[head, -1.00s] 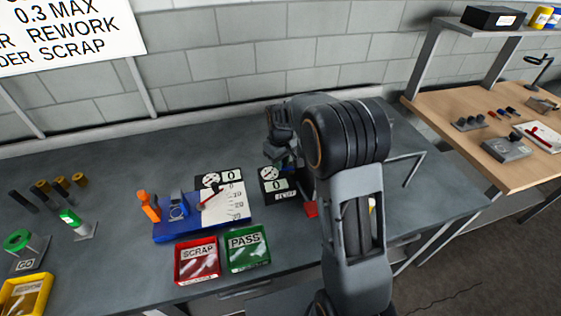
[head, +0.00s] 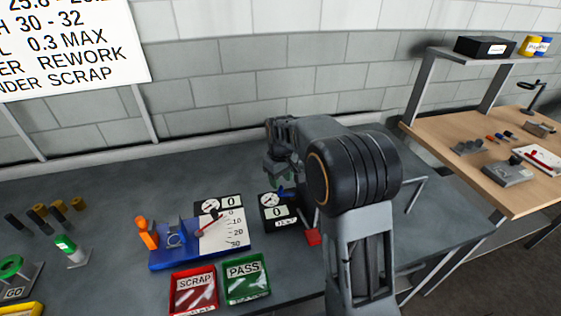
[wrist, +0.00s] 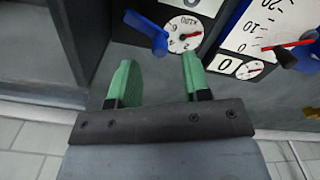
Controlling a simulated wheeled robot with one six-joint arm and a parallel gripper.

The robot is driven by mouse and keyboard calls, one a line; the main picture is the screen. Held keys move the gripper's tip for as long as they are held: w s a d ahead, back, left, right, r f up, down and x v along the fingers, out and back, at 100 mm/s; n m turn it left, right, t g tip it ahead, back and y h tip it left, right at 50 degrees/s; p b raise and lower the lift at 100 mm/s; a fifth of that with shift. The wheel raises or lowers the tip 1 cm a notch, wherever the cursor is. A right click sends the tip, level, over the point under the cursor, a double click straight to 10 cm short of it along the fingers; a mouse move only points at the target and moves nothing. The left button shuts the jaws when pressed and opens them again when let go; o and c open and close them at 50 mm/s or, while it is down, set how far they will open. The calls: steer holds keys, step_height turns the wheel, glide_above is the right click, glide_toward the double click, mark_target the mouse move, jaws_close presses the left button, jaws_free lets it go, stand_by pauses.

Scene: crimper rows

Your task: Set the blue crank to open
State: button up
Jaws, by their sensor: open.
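The blue crank (head: 287,191) sticks out beside a dial on a dark device (head: 279,212) at the middle of the bench. In the wrist view, the crank (wrist: 146,32) is a blue lever lying beside the white round dial (wrist: 185,34). My gripper (wrist: 158,72) is open, with two green fingers spread and nothing between them. The crank lies just beyond the fingertips, apart from them in the picture. In the head view, my gripper (head: 278,168) hangs above and behind the crank, partly hidden by my arm.
A blue fixture (head: 175,257) with an orange handle and white scale stands left of the device. Red SCRAP (head: 194,289) and green PASS (head: 245,278) trays lie in front. A red block (head: 313,237) is right of the device. A wooden table (head: 500,160) stands at right.

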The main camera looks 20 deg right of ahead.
mark_target(281, 187)
step_height(281, 187, up, 10)
steer(key=shift+f, duration=0.2)
stand_by(0.4)
